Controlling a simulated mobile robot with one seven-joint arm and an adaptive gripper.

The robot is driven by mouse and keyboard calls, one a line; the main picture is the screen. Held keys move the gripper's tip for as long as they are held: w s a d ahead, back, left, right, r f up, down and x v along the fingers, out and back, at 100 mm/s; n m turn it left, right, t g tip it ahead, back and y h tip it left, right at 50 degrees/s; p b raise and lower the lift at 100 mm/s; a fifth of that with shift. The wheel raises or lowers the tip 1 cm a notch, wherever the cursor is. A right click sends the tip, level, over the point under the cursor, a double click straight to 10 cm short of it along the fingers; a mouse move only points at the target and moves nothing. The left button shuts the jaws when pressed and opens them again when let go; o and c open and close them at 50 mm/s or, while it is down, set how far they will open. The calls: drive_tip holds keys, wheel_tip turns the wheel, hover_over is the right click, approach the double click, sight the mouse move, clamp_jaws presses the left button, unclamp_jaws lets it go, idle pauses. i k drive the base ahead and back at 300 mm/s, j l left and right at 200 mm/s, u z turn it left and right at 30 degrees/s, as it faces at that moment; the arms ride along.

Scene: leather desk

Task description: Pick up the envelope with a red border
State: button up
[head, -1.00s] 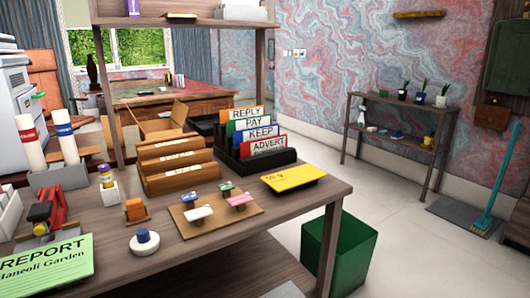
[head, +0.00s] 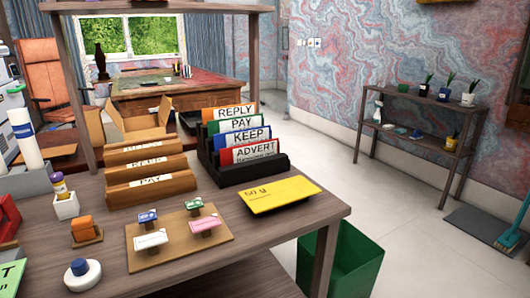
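I cannot make out an envelope with a red border in the head view. A leather-topped desk (head: 213,78) stands at the back in front of the window, with small items on it too tiny to identify. My gripper is not in view, so its state and what it may hold are hidden.
A near wooden table (head: 265,232) carries a black sorter (head: 262,170) with coloured folders, a wooden letter rack (head: 150,187), a yellow scale (head: 280,194) and a stamp board (head: 180,240). A green bin (head: 355,262) stands beside it. Floor (head: 370,195) is clear toward the plant shelf (head: 418,142).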

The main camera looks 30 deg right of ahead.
sight(256, 150)
drive_tip(key=i+l, duration=0.1)
drive_tip(key=l, duration=0.3)
drive_tip(key=i+l, duration=0.1)
drive_tip(key=l, duration=0.3)
drive_tip(key=i+l, duration=0.15)
drive_tip(key=l, duration=1.05)
drive_tip(key=i+l, duration=0.15)
drive_tip(key=l, duration=0.7)
drive_tip(key=l+z, duration=0.1)
drive_tip(key=l, duration=0.7)
drive_tip(key=i+j, duration=0.1)
drive_tip(key=i, duration=0.7)
drive_tip(key=j, duration=0.3)
